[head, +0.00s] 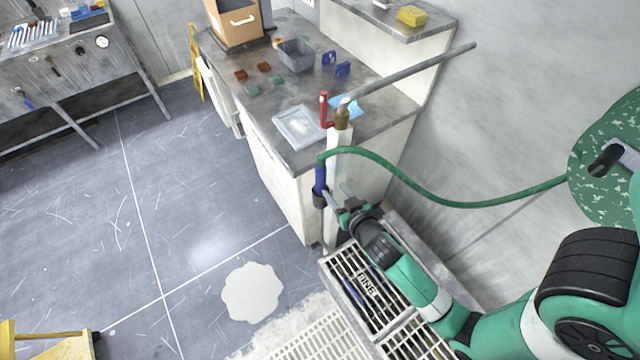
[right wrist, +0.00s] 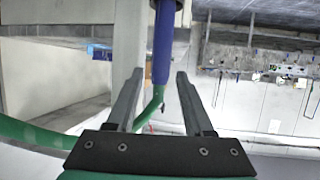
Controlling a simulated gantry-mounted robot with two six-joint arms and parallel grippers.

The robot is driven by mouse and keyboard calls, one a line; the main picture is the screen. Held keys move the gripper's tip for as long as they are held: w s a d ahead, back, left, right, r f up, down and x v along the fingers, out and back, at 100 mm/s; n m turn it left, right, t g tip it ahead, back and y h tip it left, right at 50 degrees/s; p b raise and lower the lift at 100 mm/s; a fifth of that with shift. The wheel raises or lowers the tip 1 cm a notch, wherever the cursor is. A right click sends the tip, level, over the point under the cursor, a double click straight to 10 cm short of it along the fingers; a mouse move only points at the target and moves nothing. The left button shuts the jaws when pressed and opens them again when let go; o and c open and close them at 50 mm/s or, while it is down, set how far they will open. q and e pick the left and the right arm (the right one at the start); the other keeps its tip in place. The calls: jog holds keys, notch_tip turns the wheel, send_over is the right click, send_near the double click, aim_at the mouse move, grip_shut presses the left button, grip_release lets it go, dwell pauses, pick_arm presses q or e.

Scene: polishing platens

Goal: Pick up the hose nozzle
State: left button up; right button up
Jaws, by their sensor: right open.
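The hose nozzle (head: 320,182) has a blue grip and a dark lower part. It hangs upright in front of a white post, with the green hose (head: 440,197) joined at its top. My right gripper (head: 337,196) is open close beside the nozzle, its fingers pointing at it. In the right wrist view the blue nozzle (right wrist: 163,45) stands in the gap between the open fingertips (right wrist: 158,78), nearer the right finger. I cannot tell whether it touches a finger. My left gripper is not in view.
A floor grate (head: 352,290) lies below my right arm. The counter (head: 300,165) behind holds a tray (head: 299,127), a grey bin (head: 296,55) and a red-handled valve (head: 323,108). A metal pipe (head: 420,68) runs above. A pale puddle (head: 251,292) lies on the floor.

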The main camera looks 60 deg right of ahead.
aim_at(323, 178)
jog(key=x, duration=0.3)
jog(key=shift+w+d, duration=0.1)
jog(key=shift+w, duration=0.1)
jog(key=shift+w+d+f+b, duration=0.2)
jog(key=shift+w+f+b, duration=0.05)
jog(key=shift+b, duration=0.1)
jog(key=b+x, duration=0.1)
jog(key=x, duration=0.3)
jog(key=shift+w+f, duration=0.1)
jog(key=shift+w, duration=0.1)
grip_shut()
dwell(0.7)
